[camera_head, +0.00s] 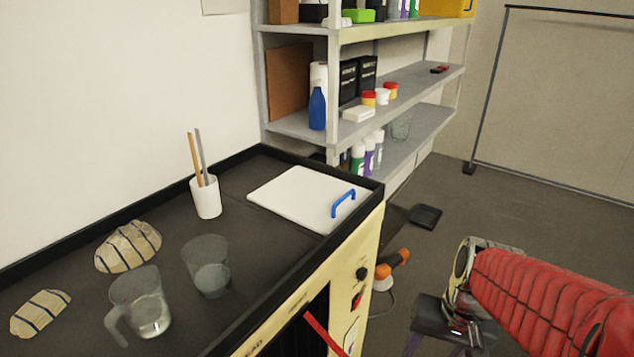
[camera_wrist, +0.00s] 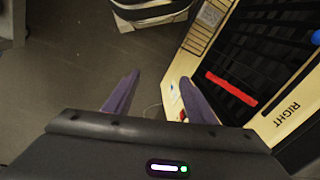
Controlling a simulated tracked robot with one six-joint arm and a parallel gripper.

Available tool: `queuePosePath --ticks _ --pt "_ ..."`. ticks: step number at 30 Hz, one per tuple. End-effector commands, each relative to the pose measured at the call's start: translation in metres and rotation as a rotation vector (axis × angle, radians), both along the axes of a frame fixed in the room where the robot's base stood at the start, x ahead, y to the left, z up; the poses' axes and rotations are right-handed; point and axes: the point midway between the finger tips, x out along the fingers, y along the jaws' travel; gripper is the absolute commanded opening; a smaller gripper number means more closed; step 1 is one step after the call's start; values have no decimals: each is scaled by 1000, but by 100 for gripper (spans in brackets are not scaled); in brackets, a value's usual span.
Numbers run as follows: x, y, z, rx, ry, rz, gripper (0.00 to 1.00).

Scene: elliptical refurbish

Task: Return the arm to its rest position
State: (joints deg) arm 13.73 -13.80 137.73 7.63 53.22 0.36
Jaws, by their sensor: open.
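My arm, in a red ribbed sleeve, reaches in from the right of the head view. My gripper (camera_head: 440,340) is at its end, low in that view, to the right of the cream bench and apart from it. In the wrist view my gripper (camera_wrist: 160,88) shows two purple fingers spread wide, with nothing between them. The fingertips are partly cut off by the lower edge of the head view.
The dark-topped bench (camera_head: 255,185) bears a white board with a blue handle (camera_head: 343,203), a cup of sticks (camera_head: 206,196), a beaker (camera_head: 207,266), a jug (camera_head: 140,303) and striped loaf-like pieces (camera_head: 128,246). Shelves (camera_head: 430,85) stand behind. An orange tool (camera_head: 391,263) is beside the bench.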

Motion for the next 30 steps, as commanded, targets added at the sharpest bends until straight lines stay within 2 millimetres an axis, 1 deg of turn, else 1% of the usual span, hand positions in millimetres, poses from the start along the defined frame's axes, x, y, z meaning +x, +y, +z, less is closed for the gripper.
queuePosePath --ticks 3,11,18,24,27,30 --pt "-5 3 16 -49 -60 56 51" --pt "-15 11 47 -136 -183 154 51" --pt "-26 26 78 -175 -304 224 51" --pt "-31 41 104 -182 -403 266 51" --pt "-32 46 110 -182 -428 283 51" --pt "-32 49 110 -179 -425 292 51"
